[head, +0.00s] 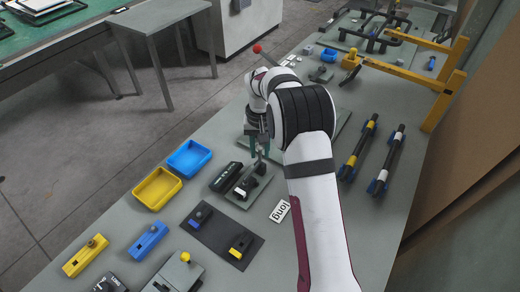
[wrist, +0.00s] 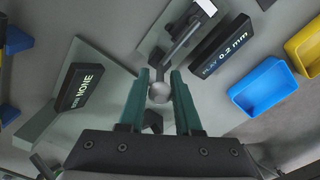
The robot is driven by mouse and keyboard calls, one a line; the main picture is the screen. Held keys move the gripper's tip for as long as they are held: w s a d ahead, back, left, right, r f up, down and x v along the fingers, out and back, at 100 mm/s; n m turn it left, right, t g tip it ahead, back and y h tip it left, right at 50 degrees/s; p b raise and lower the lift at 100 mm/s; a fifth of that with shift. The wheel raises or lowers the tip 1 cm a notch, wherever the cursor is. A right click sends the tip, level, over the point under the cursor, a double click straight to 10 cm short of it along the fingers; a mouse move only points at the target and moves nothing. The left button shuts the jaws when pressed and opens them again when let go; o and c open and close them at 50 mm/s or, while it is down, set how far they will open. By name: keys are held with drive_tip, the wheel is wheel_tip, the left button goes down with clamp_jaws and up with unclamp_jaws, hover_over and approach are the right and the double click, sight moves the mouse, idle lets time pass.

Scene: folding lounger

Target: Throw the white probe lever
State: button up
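My gripper (wrist: 159,76) points down at a small test fixture, with its two green fingers on either side of a round grey knob (wrist: 159,92). The knob fills the gap in the wrist view, but I cannot tell if the fingers press on it. A dark lever arm (wrist: 182,40) runs near it on the fixture's grey plate, with a white tab (wrist: 205,7) at its far end. In the head view the gripper (head: 260,153) is just above this fixture plate (head: 240,203). A black display (wrist: 220,47) beside the lever reads "PLAY 0.2 mm".
A blue tray (head: 189,158) and a yellow tray (head: 157,188) stand left of the fixture. A dark plate with two small levers (head: 222,235) lies in front. A second display (wrist: 80,87) reads "NONE".

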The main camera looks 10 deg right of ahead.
clamp_jaws()
idle(1.1)
